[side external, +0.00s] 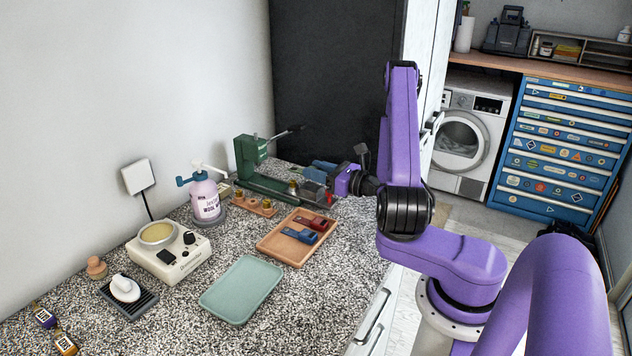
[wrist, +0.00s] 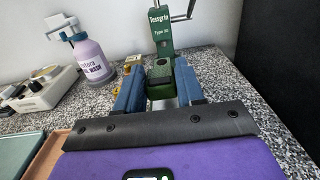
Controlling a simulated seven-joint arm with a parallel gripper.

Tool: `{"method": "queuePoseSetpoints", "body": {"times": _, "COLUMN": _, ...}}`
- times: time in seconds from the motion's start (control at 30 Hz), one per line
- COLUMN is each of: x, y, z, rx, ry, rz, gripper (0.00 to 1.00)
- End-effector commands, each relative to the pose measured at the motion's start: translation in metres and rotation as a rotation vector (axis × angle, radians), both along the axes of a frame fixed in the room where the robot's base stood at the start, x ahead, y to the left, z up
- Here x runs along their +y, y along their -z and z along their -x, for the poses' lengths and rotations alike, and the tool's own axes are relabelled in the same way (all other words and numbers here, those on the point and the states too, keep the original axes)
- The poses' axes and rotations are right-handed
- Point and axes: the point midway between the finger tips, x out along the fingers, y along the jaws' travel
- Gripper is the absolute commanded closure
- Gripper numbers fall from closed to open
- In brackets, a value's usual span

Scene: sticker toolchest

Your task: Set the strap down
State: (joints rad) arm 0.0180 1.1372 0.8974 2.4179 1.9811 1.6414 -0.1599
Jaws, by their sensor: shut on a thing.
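My gripper (side external: 322,168) is at the green press in the side external view, over the far end of the counter. In the wrist view its two blue fingers (wrist: 160,86) stand a short gap apart. Between the fingertips is a green piece with a dark top (wrist: 160,72), which looks like the strap in my grip. It overlaps the press behind it, so its outline and what lies under it are unclear. A red strap-like piece (side external: 311,222) and a blue one (side external: 300,236) lie on the tan tray (side external: 270,250).
The green press (side external: 252,160) has a crank handle at the back. A pink spray bottle (side external: 205,200) and a small wooden holder (side external: 254,207) stand left of it. An empty green tray (side external: 242,290) lies in front. A white warmer (side external: 168,253) stands at left.

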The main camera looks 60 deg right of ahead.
Motion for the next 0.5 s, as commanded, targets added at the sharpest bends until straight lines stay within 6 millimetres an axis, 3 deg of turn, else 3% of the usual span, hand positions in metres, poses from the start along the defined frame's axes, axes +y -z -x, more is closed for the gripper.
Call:
{"method": "queuePoseSetpoints", "body": {"times": 0.23, "x": -0.003, "y": 0.028, "z": -0.007, "rx": 0.002, "ry": 0.001, "rz": -0.005, "gripper": 0.92}}
{"method": "queuePoseSetpoints", "body": {"times": 0.5, "x": -0.003, "y": 0.036, "z": -0.007, "rx": 0.0, "ry": 0.0, "rz": 0.0, "gripper": 0.92}}
